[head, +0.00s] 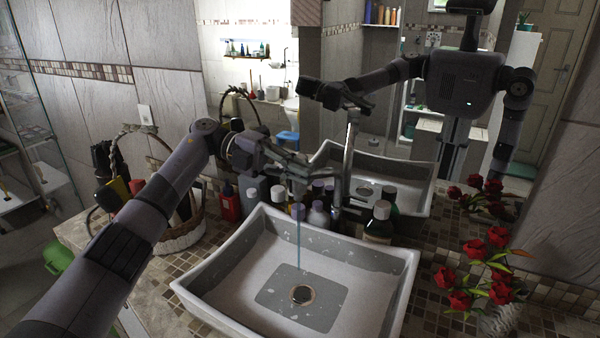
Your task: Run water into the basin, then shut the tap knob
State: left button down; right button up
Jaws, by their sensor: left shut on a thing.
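The white rectangular basin (385,255) sits on the mosaic-tiled counter, with a round drain in its grey floor. A thin stream of water (299,240) falls into it near the drain. The tap (338,190) stands behind the basin, partly covered by my gripper. My left gripper (300,168) reaches in from the left above the basin's back edge. It is shut on the tap knob, which its fingers mostly hide. My right gripper is out of view.
Several bottles (378,222) stand behind the basin. A wicker basket (182,238) is at the left and red flowers (472,270) are at the right. The mirror behind reflects my body, the basin and the tap.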

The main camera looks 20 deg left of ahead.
pick_arm(q)
jog(key=shift+w+r, duration=0.1)
jog(key=shift+r, duration=0.05)
dwell(0.3)
jog(key=c, duration=1.8)
grip_release()
jog(key=shift+a, duration=0.1)
jog(key=shift+c, duration=0.2)
jog(key=shift+o, duration=0.7)
jog(key=shift+w, duration=0.2)
jog(key=v, duration=0.7)
jog(key=shift+a, duration=0.2)
